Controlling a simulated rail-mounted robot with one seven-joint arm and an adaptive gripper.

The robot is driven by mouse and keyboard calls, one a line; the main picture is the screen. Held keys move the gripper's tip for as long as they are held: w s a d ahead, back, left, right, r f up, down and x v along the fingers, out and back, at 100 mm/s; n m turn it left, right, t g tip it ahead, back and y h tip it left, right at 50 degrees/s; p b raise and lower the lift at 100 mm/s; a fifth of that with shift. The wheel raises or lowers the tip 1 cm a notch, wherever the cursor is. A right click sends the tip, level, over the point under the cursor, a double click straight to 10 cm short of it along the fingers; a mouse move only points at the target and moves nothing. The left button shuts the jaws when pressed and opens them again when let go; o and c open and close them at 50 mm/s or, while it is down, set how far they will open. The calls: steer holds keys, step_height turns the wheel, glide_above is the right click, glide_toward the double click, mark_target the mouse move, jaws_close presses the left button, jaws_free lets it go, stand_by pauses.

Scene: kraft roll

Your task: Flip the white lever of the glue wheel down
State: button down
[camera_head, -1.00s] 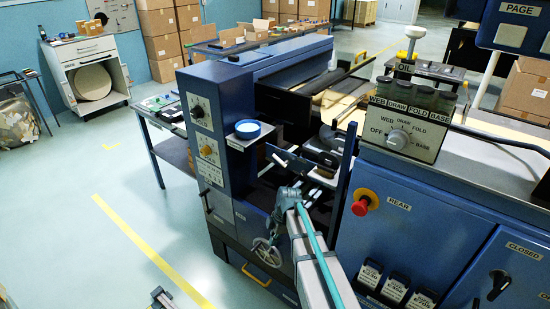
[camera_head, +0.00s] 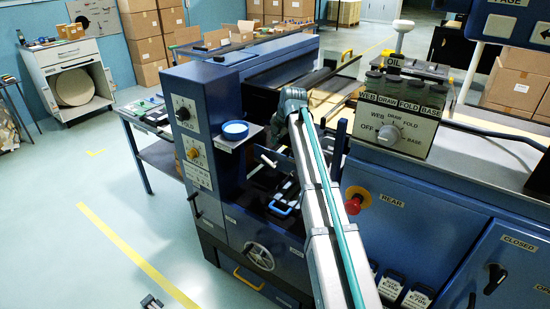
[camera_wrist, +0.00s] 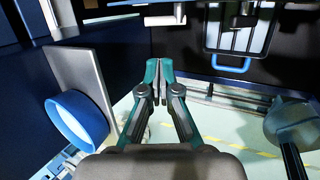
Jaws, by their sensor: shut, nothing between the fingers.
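My gripper (camera_wrist: 158,68) is shut and empty in the wrist view, its two teal fingertips together over open space. In the head view the end of my arm is raised beside the blue machine column, and the fingers cannot be made out. A short white rod (camera_head: 267,161), which looks like the white lever, sticks out in the opening right of the column. In the wrist view a white bar (camera_wrist: 164,20) lies beyond and above the fingertips, apart from them in the picture; it may be the same lever. The glue wheel itself cannot be made out clearly.
A blue round dish (camera_head: 235,130) sits on a bracket of the column; it shows left of my gripper in the wrist view (camera_wrist: 78,119). A blue handle (camera_wrist: 230,68) is ahead right. A spoked handwheel (camera_head: 258,256) and a red button (camera_head: 354,203) are on the front.

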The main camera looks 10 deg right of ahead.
mark_target(264, 158)
steer(key=shift+w+d+r, duration=0.15)
steer(key=shift+r, duration=0.15)
steer(key=shift+f, duration=0.15)
steer(key=p+x, duration=0.3)
steer(key=x, duration=1)
steer(key=shift+w+f+p, duration=0.3)
steer(key=shift+p, duration=0.05)
steer(key=w+a+f+b, duration=0.1)
steer(key=b, duration=0.1)
steer(key=shift+b, duration=0.4)
steer(key=shift+r, duration=0.15)
